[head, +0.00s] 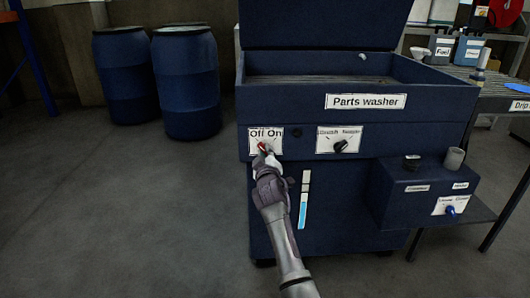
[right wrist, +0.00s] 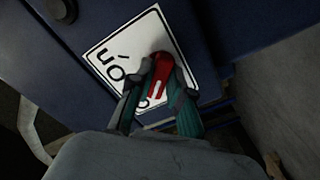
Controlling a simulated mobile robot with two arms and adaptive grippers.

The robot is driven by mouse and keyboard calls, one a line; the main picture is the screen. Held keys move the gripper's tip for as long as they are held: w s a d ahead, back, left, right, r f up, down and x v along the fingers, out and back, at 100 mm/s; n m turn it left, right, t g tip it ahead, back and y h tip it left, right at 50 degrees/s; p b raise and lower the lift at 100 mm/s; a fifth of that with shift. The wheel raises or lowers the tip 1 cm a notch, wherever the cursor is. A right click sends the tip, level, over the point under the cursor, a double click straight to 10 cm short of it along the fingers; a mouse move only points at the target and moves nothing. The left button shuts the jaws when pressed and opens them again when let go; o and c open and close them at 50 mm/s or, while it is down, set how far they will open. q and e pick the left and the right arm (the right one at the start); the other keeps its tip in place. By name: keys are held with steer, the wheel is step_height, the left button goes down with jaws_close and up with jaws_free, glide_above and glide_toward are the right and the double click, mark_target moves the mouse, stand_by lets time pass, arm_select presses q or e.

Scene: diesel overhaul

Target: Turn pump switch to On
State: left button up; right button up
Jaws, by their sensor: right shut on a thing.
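The pump switch (head: 262,146) is a small red lever on a white plate marked Off and On, on the front of the blue parts washer (head: 365,84). My right gripper (head: 265,157) reaches it from below and is shut on it. In the right wrist view, the red pump switch (right wrist: 161,68) sits between the two fingers of my right gripper (right wrist: 158,92). There the On word shows clear, while the Off word is partly hidden behind the lever and fingers. I cannot tell exactly which way the lever points. My left gripper is not in view.
A second plate with a black knob (head: 340,146) is right of the switch. A blue box (head: 425,190) with a blue-handled valve (head: 450,211) stands at the lower right. Two blue drums (head: 187,85) stand at the left. The floor at the left is clear.

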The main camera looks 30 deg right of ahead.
steer(key=m+p, duration=0.1)
steer(key=m, duration=0.7)
steer(key=m+p, duration=0.2)
steer(key=m, duration=0.7)
steer(key=shift+s+d+f+m, duration=0.1)
steer(key=shift+s+d+m, duration=0.1)
steer(key=shift+m, duration=0.1)
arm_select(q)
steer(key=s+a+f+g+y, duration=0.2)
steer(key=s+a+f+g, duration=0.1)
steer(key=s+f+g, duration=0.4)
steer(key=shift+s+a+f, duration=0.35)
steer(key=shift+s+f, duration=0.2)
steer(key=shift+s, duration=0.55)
arm_select(e)
steer(key=o, duration=1.6)
steer(key=shift+w, duration=0.1)
steer(key=shift+c, duration=0.2)
